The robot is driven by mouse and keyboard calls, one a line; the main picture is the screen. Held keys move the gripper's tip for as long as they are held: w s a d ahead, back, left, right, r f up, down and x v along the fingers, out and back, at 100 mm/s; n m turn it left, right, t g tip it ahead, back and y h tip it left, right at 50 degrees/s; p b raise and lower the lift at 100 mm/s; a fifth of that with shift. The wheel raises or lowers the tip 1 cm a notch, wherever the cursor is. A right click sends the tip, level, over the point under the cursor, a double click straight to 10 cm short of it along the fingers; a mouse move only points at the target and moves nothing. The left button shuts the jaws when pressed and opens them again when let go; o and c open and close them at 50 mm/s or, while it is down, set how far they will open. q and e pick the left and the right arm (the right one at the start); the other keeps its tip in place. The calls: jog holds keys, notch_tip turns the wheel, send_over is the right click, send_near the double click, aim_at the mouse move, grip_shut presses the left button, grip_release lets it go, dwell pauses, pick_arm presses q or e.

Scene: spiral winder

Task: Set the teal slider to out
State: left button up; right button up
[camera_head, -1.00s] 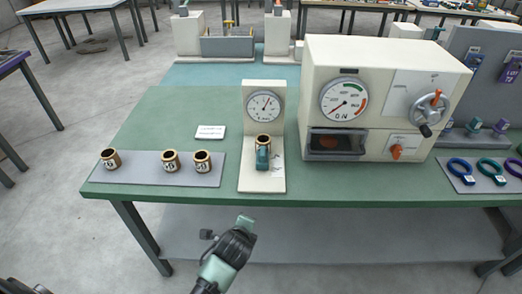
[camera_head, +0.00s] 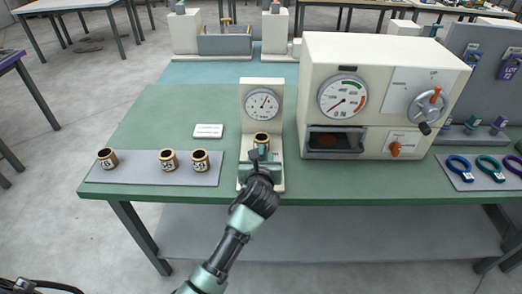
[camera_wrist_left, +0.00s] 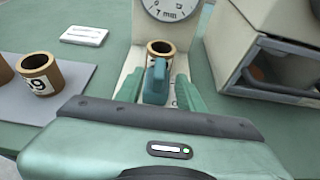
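The teal slider (camera_wrist_left: 155,82) stands on the white gauge stand (camera_head: 247,100), just in front of a brown ring (camera_head: 262,140). In the head view my left arm hides most of the slider. My left gripper (camera_wrist_left: 157,90) is open, with one teal finger on each side of the slider. Whether the fingers touch it cannot be told. The ring also shows behind the slider in the left wrist view (camera_wrist_left: 160,48). A round dial (camera_head: 262,103) in mm is on the upright of the stand. My right gripper is not in view.
Several numbered brown rings stand on a grey mat (camera_head: 134,177) at left, one close to my gripper's left side in the wrist view. A white card (camera_head: 208,130) lies behind them. A large cream machine (camera_head: 312,80) with a gauge and handwheel stands close at right.

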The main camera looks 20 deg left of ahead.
aim_at(261, 151)
pick_arm(q)
jog(key=x, duration=0.6)
jog(key=shift+w+f, duration=0.1)
jog(key=shift+w, duration=0.05)
grip_shut()
dwell(1.3)
